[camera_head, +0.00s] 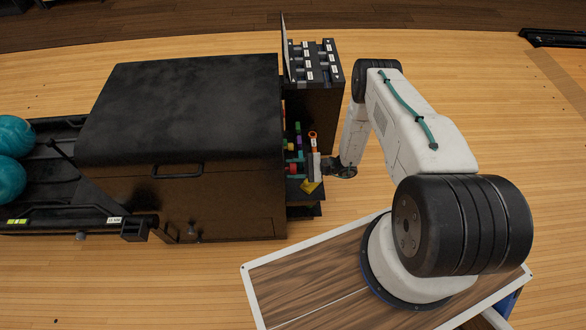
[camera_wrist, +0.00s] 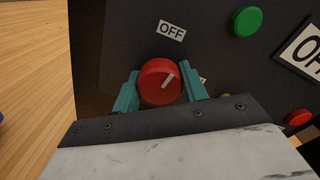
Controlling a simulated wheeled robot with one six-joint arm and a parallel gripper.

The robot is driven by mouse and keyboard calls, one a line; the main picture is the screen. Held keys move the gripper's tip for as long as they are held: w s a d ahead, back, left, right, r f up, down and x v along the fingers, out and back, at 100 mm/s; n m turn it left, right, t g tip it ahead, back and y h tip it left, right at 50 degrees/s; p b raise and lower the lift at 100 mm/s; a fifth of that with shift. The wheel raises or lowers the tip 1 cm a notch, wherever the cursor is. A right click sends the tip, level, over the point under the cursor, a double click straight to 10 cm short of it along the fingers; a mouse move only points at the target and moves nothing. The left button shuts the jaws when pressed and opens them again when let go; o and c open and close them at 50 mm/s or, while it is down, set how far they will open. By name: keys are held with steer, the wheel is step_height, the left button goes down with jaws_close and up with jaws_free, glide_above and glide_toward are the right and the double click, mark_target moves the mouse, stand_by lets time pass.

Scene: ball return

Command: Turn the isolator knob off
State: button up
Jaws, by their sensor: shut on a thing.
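The isolator knob is a round red knob with a white pointer line (camera_wrist: 160,82), on a dark panel in the wrist view. The pointer line aims up and to the right, not straight at the white OFF label (camera_wrist: 171,31) above the knob. My gripper (camera_wrist: 160,90) has its two teal fingers on either side of the knob, shut on it. A second label beside the knob is mostly hidden behind the right finger. In the head view my gripper (camera_head: 318,168) is at the right end of the black machine, and the knob is hard to make out there.
A green button (camera_wrist: 247,21), another red button (camera_wrist: 299,117) and a larger OFF sign (camera_wrist: 303,50) are on the panel to the right. The black ball-return machine (camera_head: 185,110) stands left, with teal balls (camera_head: 12,136) beyond. Open wooden floor lies around.

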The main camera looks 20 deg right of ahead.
steer(key=shift+d+n, duration=0.1)
steer(key=shift+n, duration=1)
steer(key=o, duration=1)
steer(key=v, duration=0.7)
steer(key=shift+d, duration=0.35)
